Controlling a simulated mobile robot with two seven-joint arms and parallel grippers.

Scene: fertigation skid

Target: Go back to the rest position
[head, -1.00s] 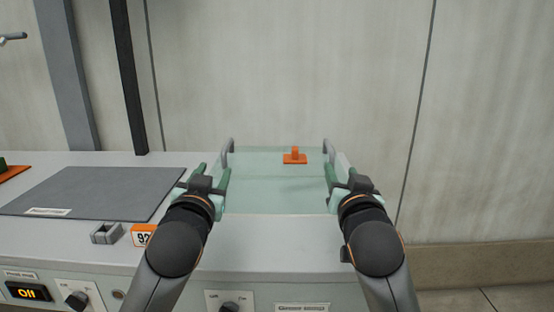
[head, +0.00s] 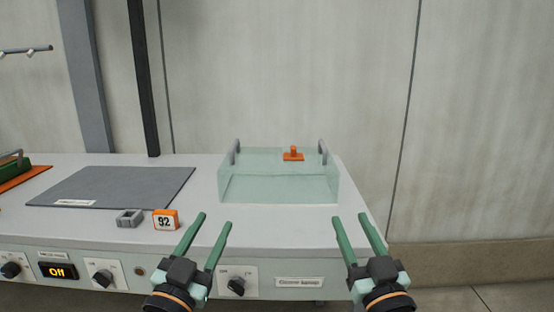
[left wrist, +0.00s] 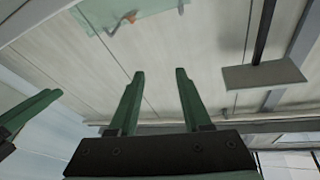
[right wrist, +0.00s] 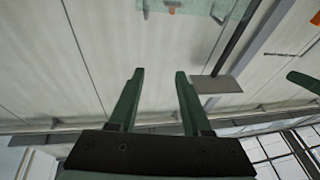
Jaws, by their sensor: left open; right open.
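My left gripper (head: 205,240) is open and empty in front of the bench's front edge in the head view. My right gripper (head: 352,232) is open and empty to its right, also in front of the bench. Both grippers are apart from the clear, greenish cover (head: 275,188), which stands on the bench with grey handles at its left and right sides. An orange piece with a knob (head: 293,154) shows at the cover's top. The left wrist view shows empty fingers (left wrist: 160,85), and the right wrist view shows empty fingers (right wrist: 157,85).
The bench (head: 110,225) carries a dark grey mat (head: 110,186), a small grey block (head: 129,218) and an orange-framed 92 sign (head: 165,220). A dark post (head: 145,80) stands behind. Floor is free at the right.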

